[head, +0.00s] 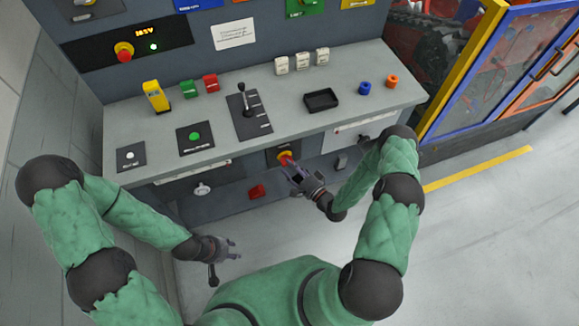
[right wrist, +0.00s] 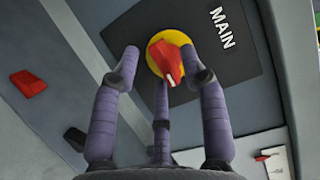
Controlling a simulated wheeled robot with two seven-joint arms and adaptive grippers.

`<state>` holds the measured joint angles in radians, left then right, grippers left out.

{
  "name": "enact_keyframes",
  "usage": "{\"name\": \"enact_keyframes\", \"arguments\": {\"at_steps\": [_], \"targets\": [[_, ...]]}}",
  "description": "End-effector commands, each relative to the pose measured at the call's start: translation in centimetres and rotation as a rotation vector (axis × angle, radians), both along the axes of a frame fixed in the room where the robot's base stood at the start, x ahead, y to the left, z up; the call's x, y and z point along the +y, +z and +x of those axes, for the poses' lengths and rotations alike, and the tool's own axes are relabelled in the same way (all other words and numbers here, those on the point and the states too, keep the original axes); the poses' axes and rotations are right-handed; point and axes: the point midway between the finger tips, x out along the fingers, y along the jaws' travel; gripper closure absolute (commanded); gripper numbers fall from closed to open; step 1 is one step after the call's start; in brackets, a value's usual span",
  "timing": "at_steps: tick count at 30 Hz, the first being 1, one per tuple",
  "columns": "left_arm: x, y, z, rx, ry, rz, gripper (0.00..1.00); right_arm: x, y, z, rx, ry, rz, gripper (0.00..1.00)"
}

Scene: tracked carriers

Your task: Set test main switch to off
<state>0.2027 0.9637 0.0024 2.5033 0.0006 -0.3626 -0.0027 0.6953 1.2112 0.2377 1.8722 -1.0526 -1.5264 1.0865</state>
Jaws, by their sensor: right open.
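The main switch is a red rotary knob (right wrist: 163,60) with a white mark, on a yellow disc and a dark plate labelled MAIN (right wrist: 223,28). In the head view the knob (head: 285,156) is on the console's front face, below the desk edge. My right gripper (head: 297,176) is right in front of it. In the right wrist view its three fingers (right wrist: 160,68) are spread open around the knob's near side. I cannot tell whether they touch it. The knob's white mark points toward the bottom of that view. My left gripper (head: 225,256) is open and empty, low in front of the console.
The desk top (head: 330,125) carries a black lever (head: 243,98), a black tray (head: 321,100), a green button (head: 195,136) and small coloured blocks. A red part (head: 256,191) sits low on the front.

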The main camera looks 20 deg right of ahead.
Motion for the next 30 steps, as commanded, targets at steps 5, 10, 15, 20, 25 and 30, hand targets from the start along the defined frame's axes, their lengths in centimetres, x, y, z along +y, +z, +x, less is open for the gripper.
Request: {"name": "enact_keyframes", "arguments": {"at_steps": [5, 10, 15, 20, 25, 30], "targets": [[0.00, -0.15, -0.01, 0.000, 0.000, 0.000, 0.60, 0.42, -0.01, 0.93, 0.000, 0.000, 0.000, 0.56], [-0.01, -0.14, 0.00, 0.000, 0.000, 0.000, 0.60, 0.43, 0.00, 1.03, 0.000, -0.001, 0.001, 0.56], [-0.01, -0.14, 0.00, 0.000, 0.000, 0.000, 0.60, 0.43, 0.01, 1.03, 0.000, -0.001, 0.000, 0.73], [0.00, -0.14, -0.01, 0.000, 0.000, 0.000, 0.60, 0.42, 0.00, 1.02, 0.000, -0.001, 0.000, 1.00], [0.00, -0.13, 0.01, 0.000, 0.000, 0.000, 0.60, 0.42, 0.01, 1.02, 0.000, 0.000, -0.002, 1.00], [0.00, 0.02, 0.00, 0.000, 0.000, 0.000, 0.60, 0.37, 0.10, 1.04, 0.000, -0.001, -0.032, 1.00]]}}
